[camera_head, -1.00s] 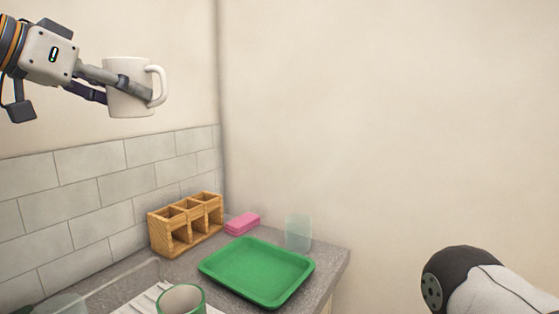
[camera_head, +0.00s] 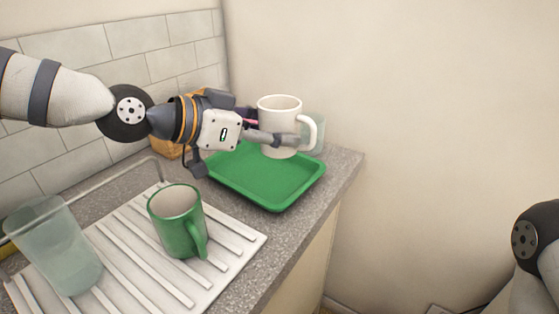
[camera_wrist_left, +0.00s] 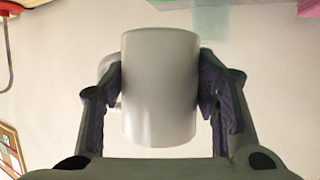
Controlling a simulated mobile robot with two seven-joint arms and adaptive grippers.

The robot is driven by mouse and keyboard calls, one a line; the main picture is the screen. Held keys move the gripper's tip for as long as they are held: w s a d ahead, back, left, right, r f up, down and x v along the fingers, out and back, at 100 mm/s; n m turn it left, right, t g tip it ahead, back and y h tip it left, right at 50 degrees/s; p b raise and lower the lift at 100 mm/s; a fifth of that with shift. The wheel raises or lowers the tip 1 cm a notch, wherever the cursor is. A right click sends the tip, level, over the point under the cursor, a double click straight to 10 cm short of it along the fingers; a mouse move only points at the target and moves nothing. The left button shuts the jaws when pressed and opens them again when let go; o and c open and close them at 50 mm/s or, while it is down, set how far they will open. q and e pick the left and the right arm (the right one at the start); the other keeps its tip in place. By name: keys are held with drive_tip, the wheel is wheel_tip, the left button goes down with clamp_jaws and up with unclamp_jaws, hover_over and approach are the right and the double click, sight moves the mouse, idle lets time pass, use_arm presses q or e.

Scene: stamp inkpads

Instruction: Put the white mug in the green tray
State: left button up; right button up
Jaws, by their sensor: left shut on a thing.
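The white mug (camera_head: 279,112) is upright in my left gripper (camera_head: 278,138), its handle on the right in the head view. The gripper is shut on the mug's body, and in the left wrist view the mug (camera_wrist_left: 160,88) sits between both fingers (camera_wrist_left: 160,90). The tray's bare near part is visible. My right gripper is not in view.
A green mug (camera_head: 176,235) and a clear glass (camera_head: 55,250) stand on the white ribbed drainboard (camera_head: 135,262) at the front left. A pale glass (camera_head: 315,130) stands behind the white mug. The wooden rack (camera_head: 168,150) is mostly hidden by my arm.

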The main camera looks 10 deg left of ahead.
use_arm(q)
drive_tip(key=w+f, duration=0.2)
drive_tip(key=w+f+b, duration=0.1)
drive_tip(key=w+f, duration=0.1)
drive_tip(key=f, duration=0.1)
drive_tip(key=shift+w+a+f+b, duration=0.15)
drive_tip(key=shift+w+f+b, duration=0.15)
drive_tip(key=shift+w, duration=0.1)
drive_tip(key=shift+w+f+b, duration=0.15)
drive_tip(key=shift+w+f, duration=0.05)
drive_tip(key=shift+f, duration=0.65)
drive_tip(key=shift+w+f+b, duration=0.15)
drive_tip(key=shift+w+f, duration=0.05)
drive_tip(key=shift+f, duration=0.65)
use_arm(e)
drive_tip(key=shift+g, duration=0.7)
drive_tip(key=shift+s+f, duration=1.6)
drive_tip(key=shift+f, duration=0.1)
use_arm(q)
drive_tip(key=shift+f, duration=0.15)
drive_tip(key=o, duration=1.4)
drive_tip(key=shift+f, duration=0.1)
drive_tip(key=shift+c, duration=0.2)
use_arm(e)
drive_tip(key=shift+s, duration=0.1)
